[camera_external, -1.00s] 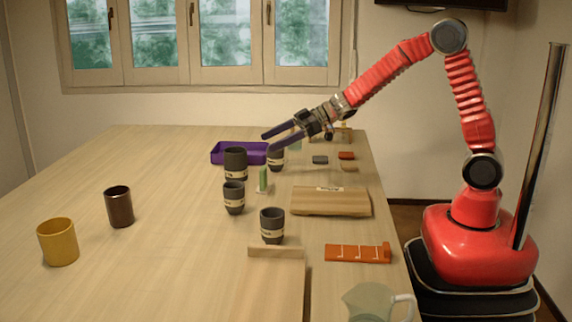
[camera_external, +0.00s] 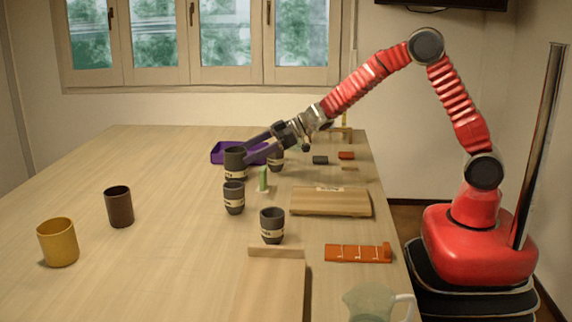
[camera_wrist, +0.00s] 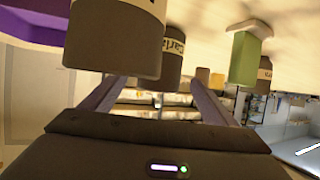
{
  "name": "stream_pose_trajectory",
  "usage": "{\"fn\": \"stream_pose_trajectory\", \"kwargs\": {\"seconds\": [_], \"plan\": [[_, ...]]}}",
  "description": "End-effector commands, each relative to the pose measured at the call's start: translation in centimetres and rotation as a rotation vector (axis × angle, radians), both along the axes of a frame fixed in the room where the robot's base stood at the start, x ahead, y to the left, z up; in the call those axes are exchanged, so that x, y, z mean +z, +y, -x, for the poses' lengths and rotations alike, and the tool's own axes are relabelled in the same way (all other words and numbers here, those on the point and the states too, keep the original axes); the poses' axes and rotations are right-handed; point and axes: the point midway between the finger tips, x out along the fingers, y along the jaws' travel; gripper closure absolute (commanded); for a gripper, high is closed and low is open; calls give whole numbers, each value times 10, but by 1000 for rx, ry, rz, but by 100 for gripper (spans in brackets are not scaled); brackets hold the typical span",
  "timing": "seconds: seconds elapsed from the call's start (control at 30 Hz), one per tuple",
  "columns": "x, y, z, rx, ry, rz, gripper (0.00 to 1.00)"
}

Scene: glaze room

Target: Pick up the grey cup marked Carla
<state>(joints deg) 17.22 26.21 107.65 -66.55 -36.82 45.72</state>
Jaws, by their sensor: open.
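Several dark grey cups with pale name bands stand on the table. The wrist view is upside down and shows the band of one cup (camera_wrist: 172,62) reading "Carl", its end cut off. This appears to be the larger grey cup (camera_external: 235,161) beside the purple tray in the external view. My gripper (camera_external: 246,150) is open and empty, its fingers pointing left towards that cup. In the wrist view the cup lies ahead, between the finger lines; whether the tips reach around it I cannot tell. Another grey cup (camera_wrist: 115,40) is close by and partly hides it.
That nearer grey cup (camera_external: 276,160) stands under my fingers. A green block (camera_external: 263,179) and another grey cup (camera_external: 233,198) stand towards the camera. A purple tray (camera_external: 222,153) lies behind. A brown cup (camera_external: 119,207) and yellow cup (camera_external: 58,243) stand left, with bare table between.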

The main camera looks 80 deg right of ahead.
Motion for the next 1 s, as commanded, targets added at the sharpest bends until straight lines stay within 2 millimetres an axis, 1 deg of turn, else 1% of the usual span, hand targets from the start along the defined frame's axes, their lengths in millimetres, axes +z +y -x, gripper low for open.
{"fn": "stream_pose_trajectory", "kwargs": {"seconds": [0.27, 0.37, 0.6, 0.7, 0.8, 1.0], "plan": [[-1, 1, -2, 0, 0, 0, 19], [-4, 3, -8, 1, 0, 0, 19], [-15, 11, -34, 1, 1, 0, 19], [-17, 13, -42, 0, 0, 1, 19], [-19, 15, -46, 0, 1, 0, 19], [-19, 15, -46, -1, 0, 0, 19]]}}
